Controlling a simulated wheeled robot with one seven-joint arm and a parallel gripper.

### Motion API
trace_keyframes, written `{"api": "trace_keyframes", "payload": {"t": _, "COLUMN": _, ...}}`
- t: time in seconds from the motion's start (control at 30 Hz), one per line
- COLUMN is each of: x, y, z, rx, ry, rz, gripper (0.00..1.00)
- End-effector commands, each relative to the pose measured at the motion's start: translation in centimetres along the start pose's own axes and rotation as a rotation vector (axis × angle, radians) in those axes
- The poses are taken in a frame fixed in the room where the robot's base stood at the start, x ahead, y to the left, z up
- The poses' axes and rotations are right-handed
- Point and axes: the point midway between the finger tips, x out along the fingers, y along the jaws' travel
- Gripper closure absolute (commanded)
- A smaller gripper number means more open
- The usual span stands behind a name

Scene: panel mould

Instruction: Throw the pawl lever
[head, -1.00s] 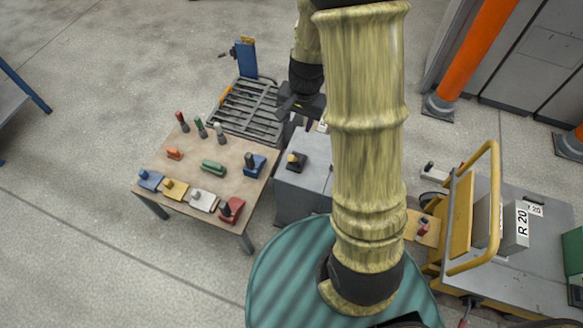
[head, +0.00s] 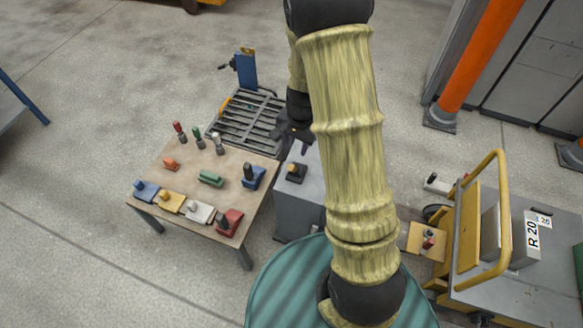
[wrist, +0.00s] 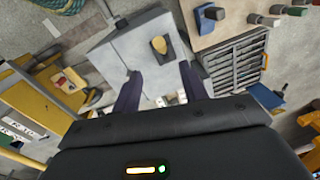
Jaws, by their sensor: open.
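A small lever with a yellowish knob on a dark base (head: 297,172) stands on top of a grey cabinet (head: 296,205). It also shows in the wrist view (wrist: 159,45), beyond my fingertips and midway between them. No label shows whether it is the pawl lever. My gripper (head: 294,146) is above the back part of the cabinet, open and empty, apart from the knob. In the wrist view its two dark fingers (wrist: 161,80) are spread wide. A blue post (head: 246,70) with a dark handle on its side stands behind the slatted grey rack (head: 246,122).
A wooden table (head: 185,185) left of the cabinet holds several coloured blocks and upright handles. A yellow-railed cart (head: 463,235) marked R 20 stands at the right. An orange pillar (head: 478,62) is behind it. Floor at the left is open.

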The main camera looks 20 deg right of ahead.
Motion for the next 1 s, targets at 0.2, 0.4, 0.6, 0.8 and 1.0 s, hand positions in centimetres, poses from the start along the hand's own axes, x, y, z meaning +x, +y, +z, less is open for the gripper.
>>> {"api": "trace_keyframes", "payload": {"t": 0.2, "x": 4.2, "y": 0.1, "z": 0.0, "rx": 0.001, "ry": -0.002, "rz": 0.001, "gripper": 0.57}}
{"api": "trace_keyframes", "payload": {"t": 0.4, "x": 7.8, "y": 0.1, "z": 0.0, "rx": 0.002, "ry": -0.001, "rz": 0.001, "gripper": 0.57}}
{"api": "trace_keyframes", "payload": {"t": 0.6, "x": 11.1, "y": 0.1, "z": 0.0, "rx": 0.001, "ry": -0.001, "rz": 0.001, "gripper": 0.57}}
{"api": "trace_keyframes", "payload": {"t": 0.8, "x": 12.9, "y": 0.0, "z": -0.1, "rx": 0.001, "ry": 0.001, "rz": -0.001, "gripper": 0.57}}
{"api": "trace_keyframes", "payload": {"t": 1.0, "x": 13.0, "y": 0.0, "z": -0.1, "rx": 0.001, "ry": 0.002, "rz": -0.002, "gripper": 0.57}}
